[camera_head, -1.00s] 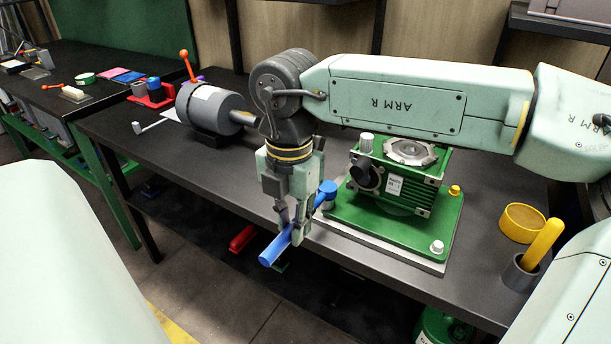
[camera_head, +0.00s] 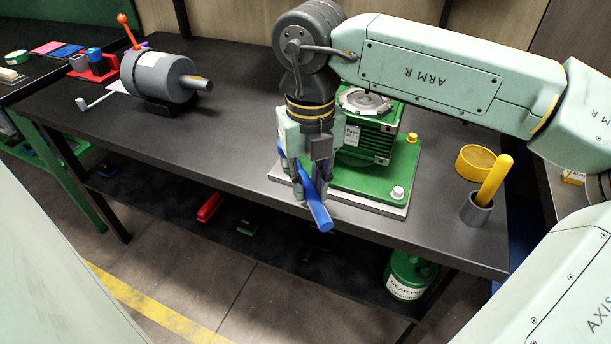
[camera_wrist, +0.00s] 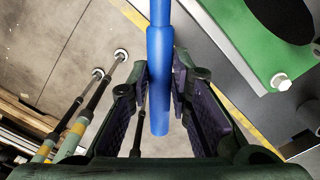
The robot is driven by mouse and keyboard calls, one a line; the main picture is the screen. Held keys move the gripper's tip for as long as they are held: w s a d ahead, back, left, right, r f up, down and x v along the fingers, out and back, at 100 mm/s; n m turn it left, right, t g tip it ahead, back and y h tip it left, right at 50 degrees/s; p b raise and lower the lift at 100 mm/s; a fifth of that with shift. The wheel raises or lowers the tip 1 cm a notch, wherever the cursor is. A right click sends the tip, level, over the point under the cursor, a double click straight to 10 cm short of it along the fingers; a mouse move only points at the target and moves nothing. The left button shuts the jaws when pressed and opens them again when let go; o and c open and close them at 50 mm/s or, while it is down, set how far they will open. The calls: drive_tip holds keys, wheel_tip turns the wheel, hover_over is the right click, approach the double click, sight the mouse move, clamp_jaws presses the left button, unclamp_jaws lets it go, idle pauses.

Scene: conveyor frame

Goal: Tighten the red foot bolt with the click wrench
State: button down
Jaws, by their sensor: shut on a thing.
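My gripper (camera_head: 312,190) is shut on a blue click wrench (camera_head: 319,212). The wrench's handle end points down and toward the front of the bench. In the wrist view the blue shaft (camera_wrist: 159,50) runs between the finger pads and out of the top edge; its head is out of frame there and hidden behind my gripper in the head view. A green gearbox (camera_head: 372,138) stands on a green base plate (camera_head: 365,182), right beside my gripper. A pale bolt (camera_head: 397,193) and a yellow bolt (camera_head: 412,138) show at its right corners. I see no red bolt; my gripper covers the plate's left side.
A grey motor (camera_head: 155,78) stands at the bench's left. A grey cup (camera_head: 477,208) with a yellow handle and a yellow ring (camera_head: 477,162) stand at the right. A red item (camera_head: 209,207) and a green can (camera_head: 409,276) are below. The bench (camera_head: 215,135) is clear between motor and gripper.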

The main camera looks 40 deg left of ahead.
wheel_tip(320, 180, up, 5)
drive_tip(key=s+a+m+p, duration=0.2)
drive_tip(key=m+p, duration=0.1)
drive_tip(key=shift+s+r, duration=0.15)
drive_tip(key=shift+s, duration=0.05)
idle(0.4)
drive_tip(key=shift+a, duration=0.1)
